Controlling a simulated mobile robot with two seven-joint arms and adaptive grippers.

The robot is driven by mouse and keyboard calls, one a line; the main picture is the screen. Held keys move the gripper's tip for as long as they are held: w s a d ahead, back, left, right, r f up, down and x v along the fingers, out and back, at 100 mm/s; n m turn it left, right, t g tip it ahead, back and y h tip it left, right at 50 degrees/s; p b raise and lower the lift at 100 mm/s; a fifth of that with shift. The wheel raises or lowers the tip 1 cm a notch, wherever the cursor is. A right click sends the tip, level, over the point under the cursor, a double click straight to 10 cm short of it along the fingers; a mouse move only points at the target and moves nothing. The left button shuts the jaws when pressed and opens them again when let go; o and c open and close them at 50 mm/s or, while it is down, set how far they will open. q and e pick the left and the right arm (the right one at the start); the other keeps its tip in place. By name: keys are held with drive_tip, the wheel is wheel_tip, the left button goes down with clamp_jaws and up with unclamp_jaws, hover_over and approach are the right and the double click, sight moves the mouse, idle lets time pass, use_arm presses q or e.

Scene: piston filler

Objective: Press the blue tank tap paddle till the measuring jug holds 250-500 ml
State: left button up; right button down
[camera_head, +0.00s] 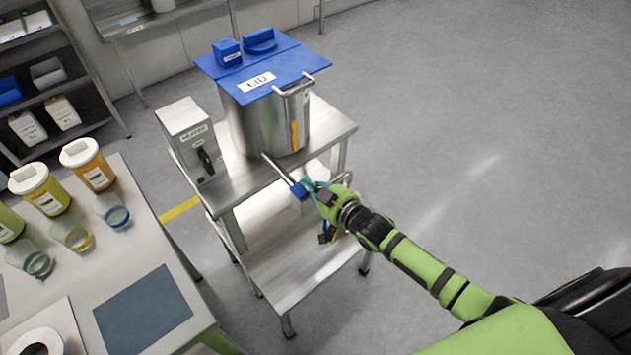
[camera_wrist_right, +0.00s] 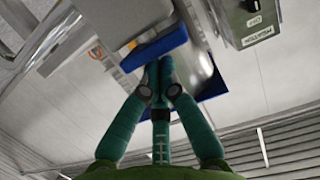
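The steel tank (camera_head: 251,125) stands on a steel stand, with a long spout at its front. The blue tap paddle (camera_head: 299,190) is at the spout's outer end; it also shows in the right wrist view (camera_wrist_right: 152,50). My right gripper (camera_head: 311,187) is at the paddle. In the right wrist view its teal fingers (camera_wrist_right: 165,65) are together at the tips, with nothing between them, at the paddle's edge; contact looks likely. A pale shape (camera_head: 304,205) is below the paddle, partly hidden by the gripper; I cannot tell whether it is the measuring jug, nor any level. My left gripper is not in view.
A grey control box (camera_head: 189,138) stands left of the tank, which has a blue lid (camera_head: 262,66). The left table holds clear cups (camera_head: 112,212), lidded tubs (camera_head: 88,163) and a blue mat (camera_head: 143,312). The floor at right is clear.

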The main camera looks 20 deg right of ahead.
wheel_tip(320, 180, up, 5)
drive_tip(key=p, duration=0.4)
drive_tip(key=shift+f, duration=0.1)
use_arm(q)
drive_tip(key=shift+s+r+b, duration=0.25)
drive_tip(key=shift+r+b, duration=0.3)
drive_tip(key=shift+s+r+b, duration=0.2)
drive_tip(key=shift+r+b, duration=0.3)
drive_tip(key=shift+b, duration=0.05)
use_arm(e)
drive_tip(key=v, duration=1)
drive_tip(key=shift+f, duration=0.4)
